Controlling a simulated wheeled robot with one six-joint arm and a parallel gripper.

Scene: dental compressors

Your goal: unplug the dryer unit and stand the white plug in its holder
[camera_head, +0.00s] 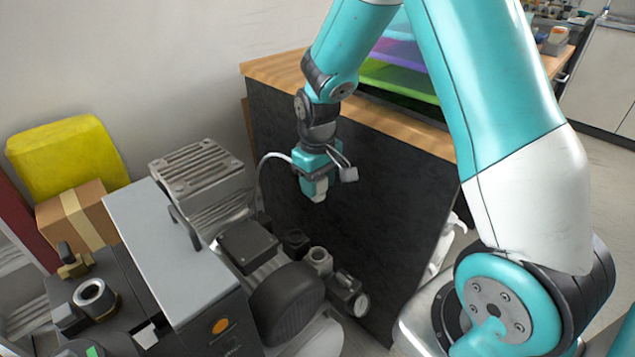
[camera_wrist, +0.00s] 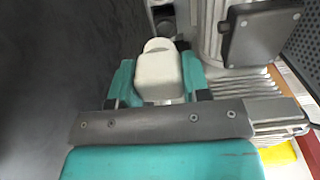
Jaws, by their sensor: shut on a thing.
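The white plug (camera_wrist: 158,72) is held between the two teal fingers of my gripper (camera_wrist: 155,85) in the wrist view. In the head view, my gripper (camera_head: 318,182) points down with the pale plug (camera_head: 322,203) at its tip, in the air in front of the black panel. A white cable (camera_head: 268,158) arcs from the gripper to the left and drops behind the compressor. A grey finned unit (camera_head: 200,172), possibly the dryer, stands to the left. I cannot make out the plug's holder or a socket for certain.
Below my gripper is a compressor with a dark motor (camera_head: 287,300), fittings and a round gauge (camera_head: 361,305). A grey-topped cabinet (camera_head: 165,245) stands left, near a cardboard box (camera_head: 78,215) and a yellow container (camera_head: 65,155). The black panel (camera_head: 350,190) under the wooden counter is close behind.

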